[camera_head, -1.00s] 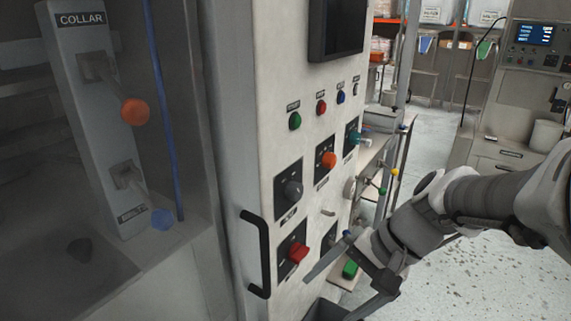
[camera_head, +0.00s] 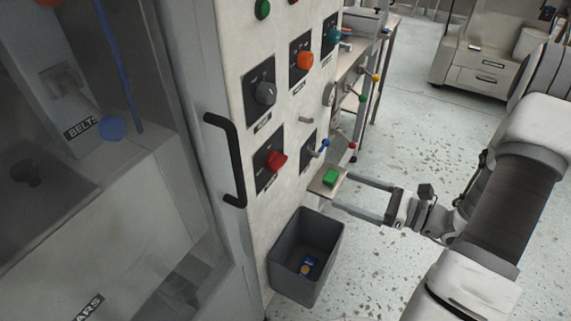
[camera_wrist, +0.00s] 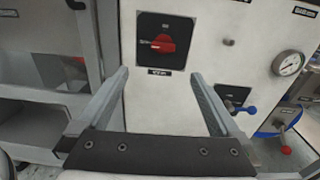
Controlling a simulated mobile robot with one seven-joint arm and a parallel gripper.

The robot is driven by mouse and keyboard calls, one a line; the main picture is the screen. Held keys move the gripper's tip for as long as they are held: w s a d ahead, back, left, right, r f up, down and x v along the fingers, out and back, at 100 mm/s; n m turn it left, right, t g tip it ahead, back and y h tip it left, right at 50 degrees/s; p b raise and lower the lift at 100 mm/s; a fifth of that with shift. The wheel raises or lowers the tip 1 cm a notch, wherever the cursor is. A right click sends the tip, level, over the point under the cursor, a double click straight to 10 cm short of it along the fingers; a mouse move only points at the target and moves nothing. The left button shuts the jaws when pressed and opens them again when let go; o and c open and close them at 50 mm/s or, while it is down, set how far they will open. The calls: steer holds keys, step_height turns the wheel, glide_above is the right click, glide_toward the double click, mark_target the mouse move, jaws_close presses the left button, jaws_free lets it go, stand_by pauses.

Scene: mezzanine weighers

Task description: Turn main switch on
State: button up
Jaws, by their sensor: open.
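A red rotary switch (camera_head: 277,161) on a black plate sits low on the pale cabinet front. It also shows in the wrist view (camera_wrist: 163,43), top centre, its red handle lying roughly sideways. The label under it is too blurred to read surely. My gripper (camera_head: 338,190) is open and empty, to the right of the switch in the head view and apart from it. In the wrist view my two fingers (camera_wrist: 158,75) point toward the panel, with the switch above and between their tips.
A grey knob (camera_head: 265,93), an orange knob (camera_head: 304,60) and a teal knob (camera_head: 334,35) sit above. A black door handle (camera_head: 226,160) stands out at left. A grey bin (camera_head: 306,256) is below.

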glide_toward(283, 165)
steer(key=shift+m+t, duration=0.3)
steer(key=x, duration=0.9)
steer(key=shift+s+a, duration=0.1)
steer(key=shift+a, duration=0.2)
steer(key=c, duration=1.3)
